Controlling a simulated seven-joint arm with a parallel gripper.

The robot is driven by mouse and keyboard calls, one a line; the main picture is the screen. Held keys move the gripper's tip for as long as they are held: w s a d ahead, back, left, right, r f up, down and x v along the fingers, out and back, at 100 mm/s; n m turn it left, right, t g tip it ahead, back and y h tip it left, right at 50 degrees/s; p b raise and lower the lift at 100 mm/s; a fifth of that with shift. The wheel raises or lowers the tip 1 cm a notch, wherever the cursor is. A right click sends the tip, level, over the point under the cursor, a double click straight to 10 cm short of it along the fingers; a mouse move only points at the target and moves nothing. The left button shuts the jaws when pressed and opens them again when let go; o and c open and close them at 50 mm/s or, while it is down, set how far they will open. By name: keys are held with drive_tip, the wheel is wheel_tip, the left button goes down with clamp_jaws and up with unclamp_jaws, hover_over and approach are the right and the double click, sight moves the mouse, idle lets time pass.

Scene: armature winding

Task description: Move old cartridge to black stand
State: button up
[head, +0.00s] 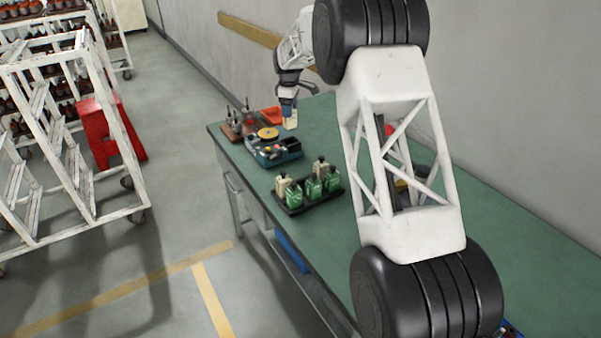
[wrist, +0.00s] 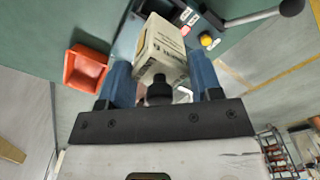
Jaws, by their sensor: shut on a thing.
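The old cartridge is a cream box-shaped bottle with dark print and a black cap. It shows between the blue fingers of my gripper (wrist: 160,85) in the wrist view, where the cartridge (wrist: 160,50) is gripped. In the head view my gripper (head: 287,108) is at the far end of the green table, with the cartridge (head: 291,120) at its tips, close above the table. The black stand (head: 310,203) is a low tray on the table, nearer the camera. It holds several green bottles and some cream ones with dark caps.
A blue machine (head: 275,147) with a yellow disc stands between the gripper and the black stand. A red-orange bin (head: 271,115) is beside the gripper; it also shows in the wrist view (wrist: 86,68). A brown fixture board (head: 238,126) sits at the far left corner.

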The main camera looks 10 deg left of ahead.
drive_tip(key=s+d+f, duration=0.2)
drive_tip(key=s+d, duration=0.2)
drive_tip(key=s, duration=0.5)
drive_tip(key=s+d+f, duration=0.3)
drive_tip(key=s+d, duration=0.2)
drive_tip(key=s, duration=0.5)
drive_tip(key=shift+s+d, duration=0.25)
drive_tip(key=shift+s, duration=0.05)
drive_tip(key=shift+f, duration=0.3)
drive_tip(key=shift+f, duration=1.95)
drive_tip(key=shift+f, duration=1.3)
drive_tip(key=o, duration=1.3)
